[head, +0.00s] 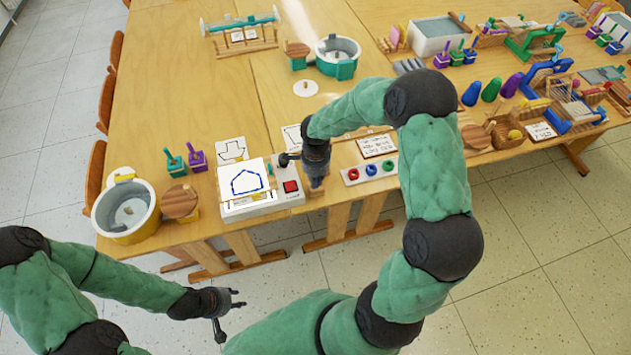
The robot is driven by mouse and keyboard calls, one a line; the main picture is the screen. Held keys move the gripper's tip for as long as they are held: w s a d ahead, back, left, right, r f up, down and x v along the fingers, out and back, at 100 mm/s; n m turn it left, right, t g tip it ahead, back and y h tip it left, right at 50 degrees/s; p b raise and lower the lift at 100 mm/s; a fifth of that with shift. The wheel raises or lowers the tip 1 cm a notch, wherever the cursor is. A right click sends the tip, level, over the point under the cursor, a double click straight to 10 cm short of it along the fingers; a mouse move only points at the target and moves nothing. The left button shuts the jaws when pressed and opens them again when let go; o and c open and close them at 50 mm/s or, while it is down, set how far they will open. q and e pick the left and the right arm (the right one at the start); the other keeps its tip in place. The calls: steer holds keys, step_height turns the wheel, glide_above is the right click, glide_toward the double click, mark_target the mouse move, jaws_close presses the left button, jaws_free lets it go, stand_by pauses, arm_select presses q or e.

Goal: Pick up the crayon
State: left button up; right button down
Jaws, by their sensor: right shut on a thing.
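My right gripper (316,180) points down at the table's front edge, just right of the white device with the red button (291,186). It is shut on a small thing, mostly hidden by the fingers. A tan patch shows at the fingertips, but I cannot tell for sure that it is the crayon. No other crayon can be made out clearly. My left gripper (232,313) is open and empty, low in front of the table, over the floor.
A strip with red, blue and green rings (371,172) lies to the right. A yellow-and-white tub (129,212) stands at the left corner. The table's middle left (190,90) is clear.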

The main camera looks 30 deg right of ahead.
steer(key=shift+r, duration=0.1)
steer(key=shift+r, duration=0.55)
step_height(320, 180, up, 2)
steer(key=shift+r+p, duration=0.1)
steer(key=shift+p, duration=0.6)
steer(key=s+a+r+p, duration=0.3)
steer(key=s+a+r, duration=0.4)
steer(key=s, duration=0.5)
step_height(320, 180, up, 2)
steer(key=shift+r, duration=0.25)
